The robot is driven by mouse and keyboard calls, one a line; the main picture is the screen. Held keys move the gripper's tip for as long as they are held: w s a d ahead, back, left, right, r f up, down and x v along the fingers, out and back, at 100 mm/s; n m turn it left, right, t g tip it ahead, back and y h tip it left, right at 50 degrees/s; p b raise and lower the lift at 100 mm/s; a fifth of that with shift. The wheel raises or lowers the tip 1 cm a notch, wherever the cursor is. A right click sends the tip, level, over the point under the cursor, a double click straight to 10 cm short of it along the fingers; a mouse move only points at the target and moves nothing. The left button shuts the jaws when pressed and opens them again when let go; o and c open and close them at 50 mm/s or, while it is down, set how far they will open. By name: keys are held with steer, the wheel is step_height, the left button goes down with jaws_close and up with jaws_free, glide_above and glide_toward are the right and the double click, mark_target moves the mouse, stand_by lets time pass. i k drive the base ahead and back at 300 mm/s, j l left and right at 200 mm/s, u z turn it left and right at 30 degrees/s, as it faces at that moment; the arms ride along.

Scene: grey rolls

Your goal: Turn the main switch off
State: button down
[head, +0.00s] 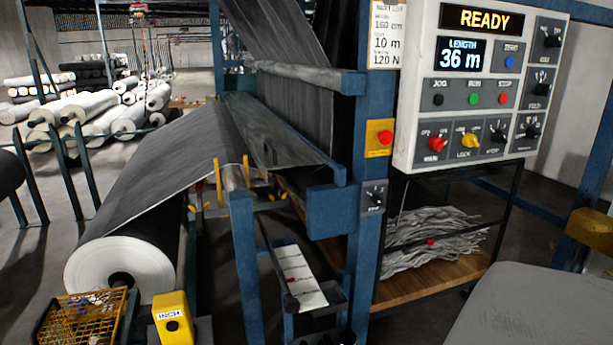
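The main switch (436,144) is a red rotary knob at the lower left of the white control panel (420,60) in the head view. Small position marks sit above it and a label below it, which seems to read MAIN. The knob is too small for me to tell which mark it points at. The panel's display (482,19) is lit and reads READY, and the length display (461,54) reads 36 m. My gripper is not in view.
Beside the main switch are a yellow lock knob (469,139) and black knobs (497,134). Jog, run and stop buttons (474,98) sit above. A blue machine post (368,150) stands left of the panel. A rack of grey scraps (430,238) is below. A grey surface fills the lower right.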

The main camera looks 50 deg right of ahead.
mark_target(435, 143)
steer(key=z, duration=2.25)
steer(key=i+j+z, duration=0.25)
steer(key=i, duration=0.15)
steer(key=i+j+z, duration=0.25)
steer(key=i+j, duration=0.05)
steer(key=i, duration=0.05)
